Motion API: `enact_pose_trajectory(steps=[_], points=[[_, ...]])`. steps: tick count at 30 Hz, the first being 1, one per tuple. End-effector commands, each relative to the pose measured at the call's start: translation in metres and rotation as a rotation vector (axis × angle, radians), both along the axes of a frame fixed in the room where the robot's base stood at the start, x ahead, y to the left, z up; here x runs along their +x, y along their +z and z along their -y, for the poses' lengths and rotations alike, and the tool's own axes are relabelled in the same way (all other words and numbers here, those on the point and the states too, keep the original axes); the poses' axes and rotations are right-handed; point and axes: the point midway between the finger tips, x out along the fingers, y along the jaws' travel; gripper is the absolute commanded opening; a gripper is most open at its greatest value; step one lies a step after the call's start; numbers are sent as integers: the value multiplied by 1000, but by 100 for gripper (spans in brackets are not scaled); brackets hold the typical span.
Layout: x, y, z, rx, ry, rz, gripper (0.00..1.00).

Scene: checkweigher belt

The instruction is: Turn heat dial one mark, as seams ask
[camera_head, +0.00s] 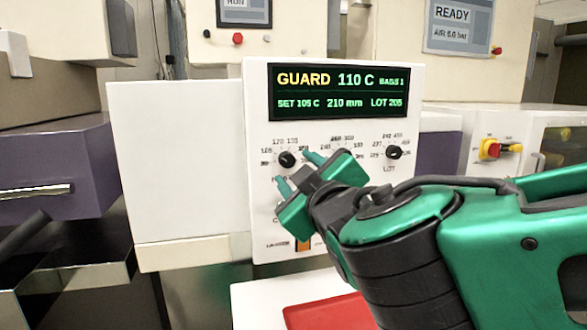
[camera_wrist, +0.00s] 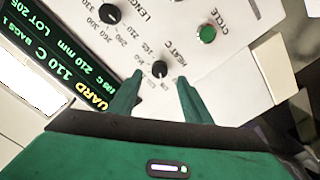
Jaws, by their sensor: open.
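The heat dial (camera_head: 288,160) is a small black knob at the left of a white control panel (camera_head: 258,215), with a printed scale around it. In the wrist view the dial (camera_wrist: 160,69) carries the label HEAT C. My gripper (camera_head: 297,172) is open and empty in front of the panel, close to the heat dial. In the wrist view my fingertips (camera_wrist: 159,79) are on either side of the dial in the picture; the remaining gap is unclear. The display (camera_head: 338,91) reads GUARD, 110 C, BAGS 1, SET 105 C, 210 mm, LOT 205. No bag seams show.
The length dial (camera_wrist: 110,14) and green CYCLE button (camera_wrist: 207,34) are near the heat dial. The LOT dial (camera_head: 394,153) is at the right. A red mat (camera_head: 325,313) lies on a white surface below. A red-yellow switch (camera_head: 490,149) is further right. A READY screen (camera_head: 458,25) hangs behind.

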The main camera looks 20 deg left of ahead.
Motion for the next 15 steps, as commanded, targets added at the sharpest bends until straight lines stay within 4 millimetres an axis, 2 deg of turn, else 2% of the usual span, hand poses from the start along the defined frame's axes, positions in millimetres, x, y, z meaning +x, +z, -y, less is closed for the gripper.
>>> enact_pose_trajectory(steps=[3, 7, 15], points=[[-20, 1, 12, 1, 3, 1, 45], [-35, 0, 21, -1, 1, 1, 45], [-47, -1, 28, -1, 0, -1, 45]])
